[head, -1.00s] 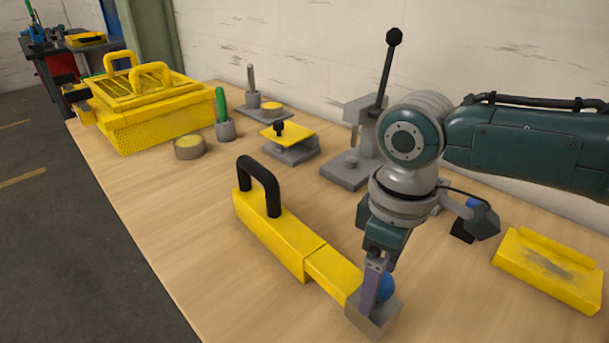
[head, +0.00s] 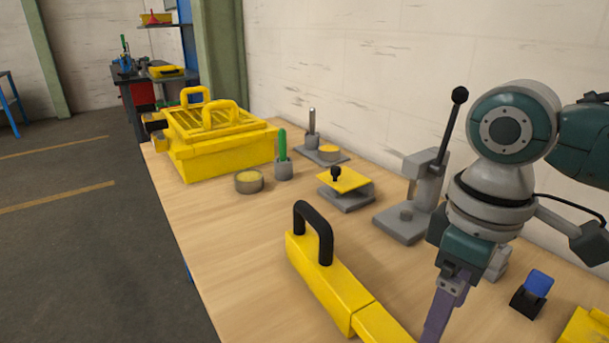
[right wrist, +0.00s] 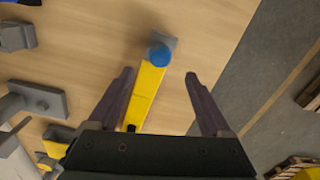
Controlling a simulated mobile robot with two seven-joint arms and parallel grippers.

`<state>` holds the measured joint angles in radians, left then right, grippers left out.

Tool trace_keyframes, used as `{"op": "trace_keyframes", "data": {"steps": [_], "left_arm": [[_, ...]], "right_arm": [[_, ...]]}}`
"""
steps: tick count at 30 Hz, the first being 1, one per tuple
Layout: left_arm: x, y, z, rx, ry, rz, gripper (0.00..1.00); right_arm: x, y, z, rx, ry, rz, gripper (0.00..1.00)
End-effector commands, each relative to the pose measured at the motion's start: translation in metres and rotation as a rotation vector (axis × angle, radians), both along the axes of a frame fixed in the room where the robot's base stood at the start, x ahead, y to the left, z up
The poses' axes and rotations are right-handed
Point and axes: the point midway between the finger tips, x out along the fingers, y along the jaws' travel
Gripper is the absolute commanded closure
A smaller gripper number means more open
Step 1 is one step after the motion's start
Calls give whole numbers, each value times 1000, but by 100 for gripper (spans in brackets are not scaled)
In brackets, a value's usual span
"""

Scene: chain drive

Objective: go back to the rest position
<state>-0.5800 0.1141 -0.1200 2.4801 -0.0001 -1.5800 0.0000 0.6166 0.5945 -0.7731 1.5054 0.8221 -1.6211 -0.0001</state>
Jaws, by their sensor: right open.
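My right gripper (head: 436,318) hangs at the lower right of the head view, its fingertips cut off by the bottom edge. In the right wrist view its two fingers (right wrist: 158,74) are spread wide with nothing held between them. A blue ball knob (right wrist: 160,55) on a grey end block (right wrist: 165,41) lies beyond the fingertips, apart from them. It tops the end of a long yellow bar (right wrist: 148,90). In the head view the yellow bar with a black handle (head: 318,275) lies on the table, its near end out of frame. My left gripper is in neither view.
A grey lever press (head: 412,205) stands close behind my right arm. A blue-and-black part (head: 533,292) and a yellow tray (head: 588,328) lie at right. A yellow basket (head: 220,155), a green-handled tool (head: 282,148) and small fixtures stand farther back. The table's left front is clear.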

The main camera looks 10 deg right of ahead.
Motion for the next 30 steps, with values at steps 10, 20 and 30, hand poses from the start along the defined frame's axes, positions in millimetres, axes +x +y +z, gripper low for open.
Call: {"op": "trace_keyframes", "data": {"steps": [10,20,30], "left_arm": [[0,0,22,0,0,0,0],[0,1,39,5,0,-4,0],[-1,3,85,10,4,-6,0]], "right_arm": [[-68,84,-3,164,-109,44,17],[-128,72,31,179,-256,-227,17],[-162,30,93,77,-306,-401,17]]}}
